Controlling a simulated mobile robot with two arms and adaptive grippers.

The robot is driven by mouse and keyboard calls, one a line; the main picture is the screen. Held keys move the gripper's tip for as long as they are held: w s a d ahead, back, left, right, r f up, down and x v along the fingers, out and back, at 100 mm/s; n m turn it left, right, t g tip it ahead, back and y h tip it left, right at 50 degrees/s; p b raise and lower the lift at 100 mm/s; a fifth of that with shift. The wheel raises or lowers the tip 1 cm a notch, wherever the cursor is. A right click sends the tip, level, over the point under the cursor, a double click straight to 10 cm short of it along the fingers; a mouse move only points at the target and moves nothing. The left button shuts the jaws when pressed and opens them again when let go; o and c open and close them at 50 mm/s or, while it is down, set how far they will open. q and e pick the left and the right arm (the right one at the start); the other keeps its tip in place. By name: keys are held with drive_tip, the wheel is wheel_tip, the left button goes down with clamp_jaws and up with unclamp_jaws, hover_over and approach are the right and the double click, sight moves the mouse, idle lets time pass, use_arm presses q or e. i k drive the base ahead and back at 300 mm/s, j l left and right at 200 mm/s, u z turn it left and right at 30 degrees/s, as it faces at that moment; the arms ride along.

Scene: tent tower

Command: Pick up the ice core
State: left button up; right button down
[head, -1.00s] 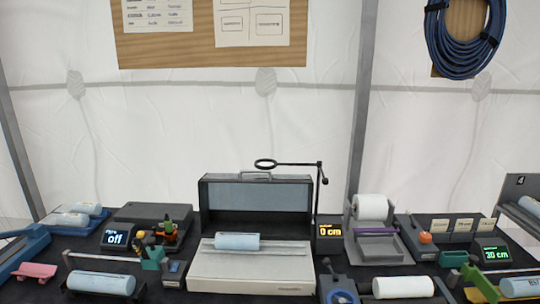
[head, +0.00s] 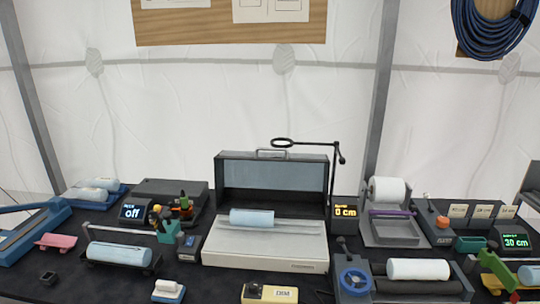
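Several pale blue cylinders look like ice cores, and I cannot tell which one the task means. One ice core (head: 252,217) lies on its side on the white bed of an open grey case (head: 266,247) in the middle of the table. Another ice core (head: 120,254) lies in a dark cradle at the left. Two more cores (head: 98,189) lie in a blue tray at the back left. Part of another blue core (head: 528,275) shows at the right edge. Neither of my grippers shows in the head view.
A white wrapped cylinder (head: 418,269) lies on a dark roller stand at the right. A thin black arm with a ring (head: 283,142) overhangs the case. Displays read "off" (head: 133,212), "0 cm" (head: 345,212) and "30 cm" (head: 515,242). Small items stand along the front.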

sight(238, 217)
drive_tip(key=z, duration=2.1)
drive_tip(key=u, duration=2.35)
drive_tip(key=i+j+u, duration=0.2)
drive_tip(key=i, duration=0.25)
drive_tip(key=j, duration=0.15)
